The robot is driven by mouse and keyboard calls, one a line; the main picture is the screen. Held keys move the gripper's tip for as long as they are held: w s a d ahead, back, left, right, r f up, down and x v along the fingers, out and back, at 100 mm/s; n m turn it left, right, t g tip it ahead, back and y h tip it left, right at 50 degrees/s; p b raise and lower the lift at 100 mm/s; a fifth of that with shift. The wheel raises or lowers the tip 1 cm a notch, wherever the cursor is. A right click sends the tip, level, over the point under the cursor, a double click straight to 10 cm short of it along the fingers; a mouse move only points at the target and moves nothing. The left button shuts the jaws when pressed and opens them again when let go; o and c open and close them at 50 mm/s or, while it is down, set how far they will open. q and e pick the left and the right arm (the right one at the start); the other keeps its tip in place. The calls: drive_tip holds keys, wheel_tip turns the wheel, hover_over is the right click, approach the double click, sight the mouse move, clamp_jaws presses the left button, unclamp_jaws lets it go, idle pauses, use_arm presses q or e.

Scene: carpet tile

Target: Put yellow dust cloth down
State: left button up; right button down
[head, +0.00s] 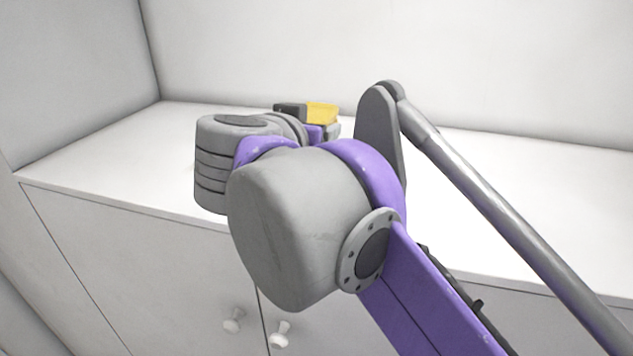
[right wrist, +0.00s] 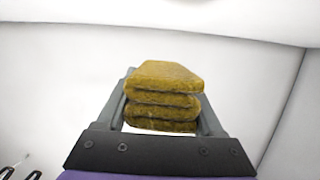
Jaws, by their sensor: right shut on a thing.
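The yellow dust cloth (right wrist: 163,95) is a folded, layered yellow-brown bundle between the fingers of my right gripper (right wrist: 165,100) in the right wrist view. The gripper is shut on it. In the head view the yellow cloth (head: 322,113) shows beyond my right arm, over the far part of the white countertop (head: 130,160). My arm hides most of the right gripper there. I cannot tell whether the cloth touches the surface. My left gripper is not in view.
White cabinet doors with two round knobs (head: 279,335) are below the counter's front edge. A white wall (head: 400,60) stands behind the counter and a side panel (head: 75,80) closes its left end. The visible countertop is clear to the left and right of my arm.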

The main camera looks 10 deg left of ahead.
wheel_tip(320, 180, down, 4)
drive_tip(key=shift+s+a, duration=0.1)
wheel_tip(320, 180, down, 4)
drive_tip(key=shift+f, duration=0.15)
drive_tip(key=shift+f, duration=0.2)
drive_tip(key=shift+c, duration=1.8)
unclamp_jaws()
drive_tip(key=o, duration=0.3)
drive_tip(key=shift+o, duration=0.2)
drive_tip(key=shift+r, duration=0.1)
